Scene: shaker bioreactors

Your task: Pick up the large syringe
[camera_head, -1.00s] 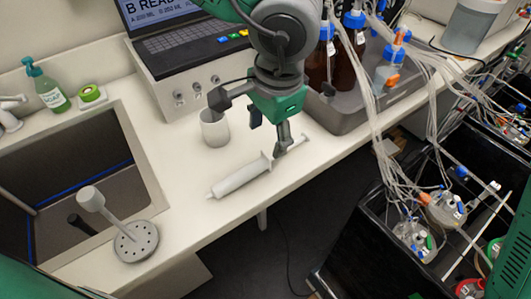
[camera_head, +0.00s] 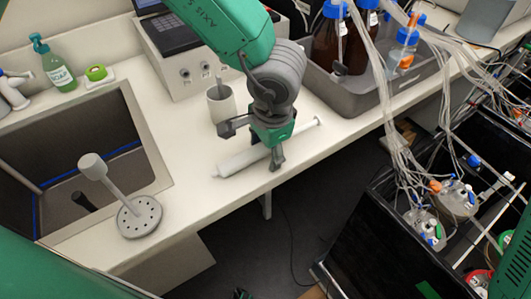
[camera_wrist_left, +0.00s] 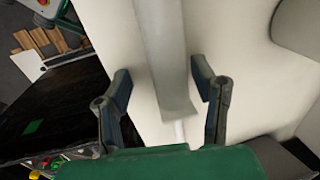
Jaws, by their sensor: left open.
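The large syringe (camera_head: 235,162) is pale and translucent. It lies on the white worktop near its front edge, nozzle to the left and plunger end to the right. My left gripper (camera_head: 265,151) is over the syringe and hides part of its middle. In the left wrist view, the syringe barrel (camera_wrist_left: 163,45) passes between the two open fingers, with a gap on each side. The barrel's end and a thinner white part show near the palm. My right gripper is not in view.
A white cup (camera_head: 221,103) stands just behind the gripper. A grey tray (camera_head: 345,94) with bottles is to the right. A sink (camera_head: 75,185) and a perforated-base stand (camera_head: 139,217) are at left. A soap bottle (camera_head: 56,66) stands behind the sink.

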